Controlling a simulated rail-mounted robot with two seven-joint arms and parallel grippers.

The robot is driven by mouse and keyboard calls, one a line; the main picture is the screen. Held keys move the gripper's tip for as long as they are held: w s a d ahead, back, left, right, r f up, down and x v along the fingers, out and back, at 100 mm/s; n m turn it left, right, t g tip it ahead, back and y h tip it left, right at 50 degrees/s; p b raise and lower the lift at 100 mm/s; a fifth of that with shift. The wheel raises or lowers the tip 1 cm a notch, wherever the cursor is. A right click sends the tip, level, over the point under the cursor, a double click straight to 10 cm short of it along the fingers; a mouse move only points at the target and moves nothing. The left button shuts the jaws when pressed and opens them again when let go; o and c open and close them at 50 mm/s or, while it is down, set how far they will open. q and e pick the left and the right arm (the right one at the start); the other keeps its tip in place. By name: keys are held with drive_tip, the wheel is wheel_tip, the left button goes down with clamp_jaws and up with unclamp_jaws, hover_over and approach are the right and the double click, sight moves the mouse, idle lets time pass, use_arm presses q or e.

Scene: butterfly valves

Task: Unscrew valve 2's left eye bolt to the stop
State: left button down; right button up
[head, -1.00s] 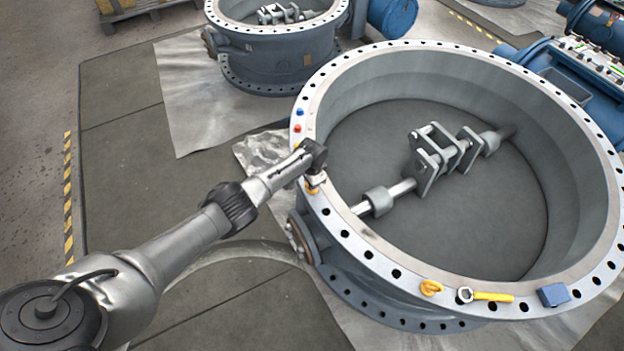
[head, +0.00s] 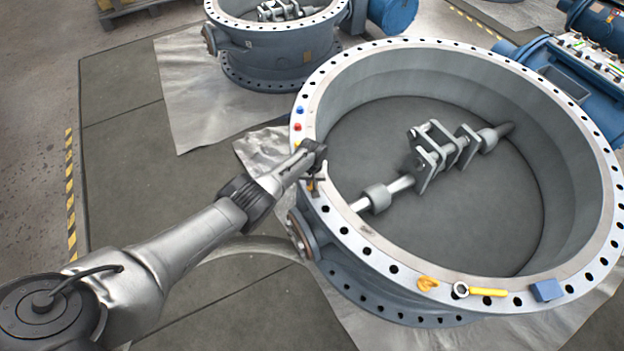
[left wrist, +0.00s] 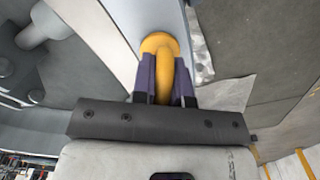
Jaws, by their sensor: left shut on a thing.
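The left eye bolt, yellow, shows in the left wrist view (left wrist: 160,48) with its ring between the fingers and its round base at the flange. My left gripper (left wrist: 164,85) is shut on the ring. In the head view my left gripper (head: 315,175) is at the left side of the near valve's flange (head: 352,238), and it mostly hides this eye bolt. Another yellow eye bolt (head: 428,283) sits on the flange's front rim. My right gripper is not in view.
On the front rim lie a yellow-handled wrench (head: 487,292) and a blue block (head: 547,290). A red (head: 298,127) and a blue cap (head: 300,110) are on the rim beyond my gripper. The valve's shaft and bracket (head: 435,155) stand inside the ring. Another valve (head: 275,50) stands behind.

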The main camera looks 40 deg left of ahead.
use_arm(q)
drive_tip(key=n, duration=0.3)
drive_tip(key=shift+r+n, duration=0.1)
drive_tip(key=shift+n, duration=0.3)
drive_tip(key=n, duration=0.3)
drive_tip(key=shift+w+n, duration=0.1)
drive_tip(key=shift+n, duration=0.2)
drive_tip(key=n, duration=0.3)
drive_tip(key=shift+n, duration=0.3)
drive_tip(key=n, duration=0.3)
drive_tip(key=shift+n, duration=0.3)
drive_tip(key=n, duration=1.2)
drive_tip(key=shift+w, duration=0.1)
drive_tip(key=shift+n, duration=0.8)
